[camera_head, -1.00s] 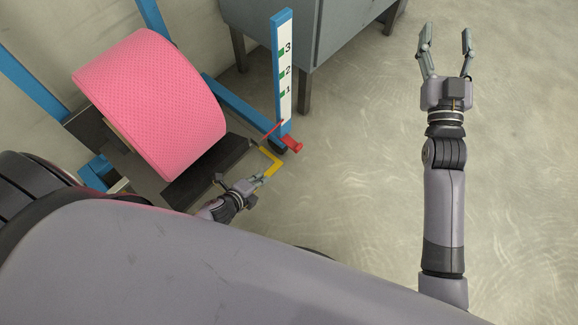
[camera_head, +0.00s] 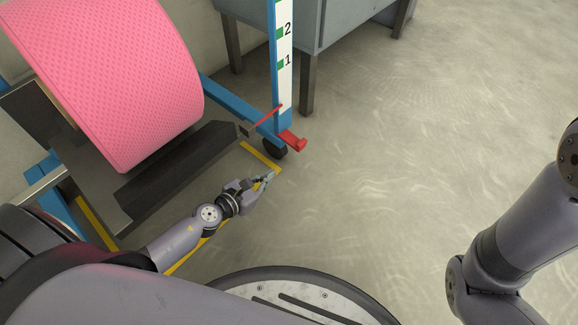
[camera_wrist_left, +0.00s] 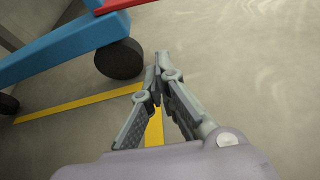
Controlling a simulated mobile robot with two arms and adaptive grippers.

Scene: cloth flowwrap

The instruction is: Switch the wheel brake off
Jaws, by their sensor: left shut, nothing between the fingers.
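The red brake pedal (camera_head: 293,141) sticks out at the foot of the blue post, above a black caster wheel (camera_head: 275,149). In the left wrist view the wheel (camera_wrist_left: 119,59) shows at upper left, with a red edge (camera_wrist_left: 116,4) above it at the top border. My left gripper (camera_head: 269,175) is low over the yellow floor line, in front of the wheel and apart from it. Its fingers (camera_wrist_left: 162,58) are closed together and empty. My right arm shows at the right edge, but its gripper is out of the picture.
A blue frame (camera_head: 235,103) carries a big pink roll (camera_head: 115,75) at left, with a dark bar (camera_head: 178,160) below it. A numbered post (camera_head: 285,60) rises above the wheel. A grey cabinet (camera_head: 345,20) stands behind. The floor (camera_head: 430,150) at right is clear.

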